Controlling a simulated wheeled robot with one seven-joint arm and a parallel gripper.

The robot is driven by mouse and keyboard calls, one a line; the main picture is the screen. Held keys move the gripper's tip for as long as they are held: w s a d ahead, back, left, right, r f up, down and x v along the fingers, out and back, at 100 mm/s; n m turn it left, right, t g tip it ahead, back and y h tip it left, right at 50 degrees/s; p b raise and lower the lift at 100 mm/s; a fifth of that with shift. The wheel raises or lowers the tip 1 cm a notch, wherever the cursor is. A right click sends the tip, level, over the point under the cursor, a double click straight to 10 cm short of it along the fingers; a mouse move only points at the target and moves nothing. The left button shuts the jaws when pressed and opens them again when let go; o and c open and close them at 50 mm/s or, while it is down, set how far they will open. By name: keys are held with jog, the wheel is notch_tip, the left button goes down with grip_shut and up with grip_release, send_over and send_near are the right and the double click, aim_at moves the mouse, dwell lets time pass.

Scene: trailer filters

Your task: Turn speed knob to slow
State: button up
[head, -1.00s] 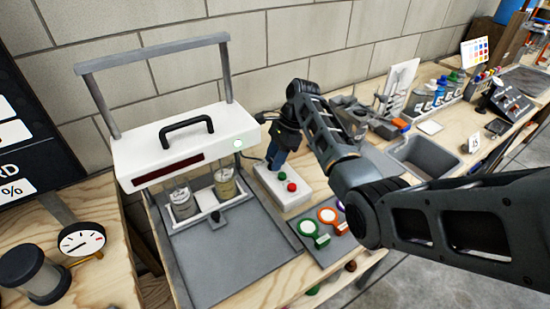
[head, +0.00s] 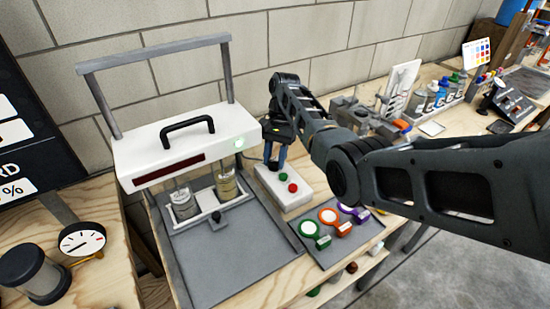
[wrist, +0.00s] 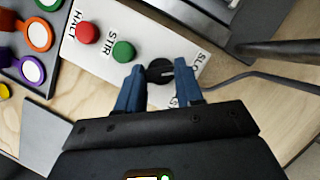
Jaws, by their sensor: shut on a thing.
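The speed knob (wrist: 160,71) is a small round black knob with a pale pointer line, on the white control box (head: 299,204). In the wrist view, it sits between the two blue fingers of my gripper (wrist: 160,66), which is shut on it. The knob is hidden by the fingers in the head view, where my gripper (head: 274,160) points down at the box's back end. A label starting "SLO" stands beside the knob; another label is mostly covered by the right finger. The green STIR button (wrist: 123,51) and red HALT button (wrist: 87,33) are beside it.
The white stirring machine (head: 185,145) with two beakers stands left of the box. A grey mat (head: 325,250) with green, orange and purple ringed tags lies in front. A dark cable (wrist: 235,80) runs from the box. The block wall is close behind.

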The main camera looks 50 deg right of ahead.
jog(key=shift+n, duration=0.3)
jog(key=o, duration=1)
jog(key=shift+o, duration=0.2)
jog(key=v, duration=0.7)
jog(key=shift+r, duration=0.35)
jog(key=shift+w+d, duration=0.15)
